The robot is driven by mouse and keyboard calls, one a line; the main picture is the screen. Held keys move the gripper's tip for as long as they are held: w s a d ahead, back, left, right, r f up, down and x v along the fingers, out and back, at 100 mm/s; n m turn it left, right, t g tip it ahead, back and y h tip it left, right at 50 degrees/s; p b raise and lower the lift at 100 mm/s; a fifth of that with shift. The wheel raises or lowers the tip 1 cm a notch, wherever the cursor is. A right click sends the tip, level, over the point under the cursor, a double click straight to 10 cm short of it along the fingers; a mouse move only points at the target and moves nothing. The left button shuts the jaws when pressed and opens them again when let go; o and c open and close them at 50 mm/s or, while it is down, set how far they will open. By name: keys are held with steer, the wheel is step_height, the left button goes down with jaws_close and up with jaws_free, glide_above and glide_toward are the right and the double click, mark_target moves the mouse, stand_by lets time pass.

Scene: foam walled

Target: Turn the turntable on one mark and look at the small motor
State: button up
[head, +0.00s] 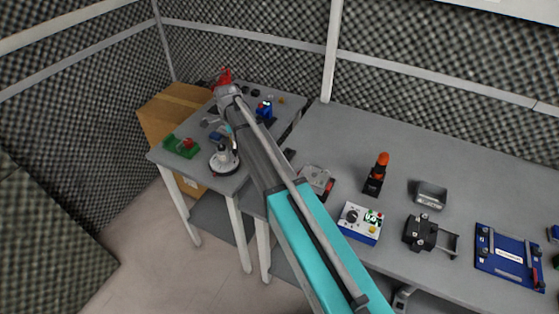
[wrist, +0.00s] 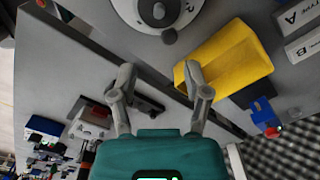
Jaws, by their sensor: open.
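A pale round disc with a grey knob-like centre (wrist: 160,14) is cut off by the top edge of the wrist view; it looks like the turntable. A white round base with an upright part, likely the same thing, stands on the left table in the head view (head: 224,162). I cannot pick out the small motor with certainty. My gripper (wrist: 161,88) is open and empty, its two grey fingers spread above the table. The disc lies beyond the fingertips, apart from them. In the head view my arm reaches over the left table and the fingers are not clear.
A yellow block-like thing (wrist: 226,62) lies near the right finger. A blue-and-red item (wrist: 265,116) and white boxes marked A and B (wrist: 300,18) are farther right. A green-and-red item (head: 182,146) sits at the left table's edge. A control box (head: 361,222) stands on the right bench.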

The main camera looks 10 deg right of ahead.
steer(key=shift+r+p, duration=3.6)
steer(key=shift+r, duration=0.3)
steer(key=s+d+f+n+b, duration=0.3)
steer(key=s+d+n, duration=0.2)
steer(key=s+d, duration=0.2)
steer(key=s+d+f+n+b, duration=0.3)
steer(key=s+d+n, duration=0.3)
steer(key=s, duration=0.4)
steer(key=shift+s+d, duration=0.35)
steer(key=shift+s, duration=0.05)
steer(key=shift+n, duration=0.3)
steer(key=s+d+n, duration=0.4)
steer(key=s+n, duration=0.1)
steer(key=s, duration=0.3)
steer(key=shift+s, duration=0.35)
steer(key=shift+d, duration=0.1)
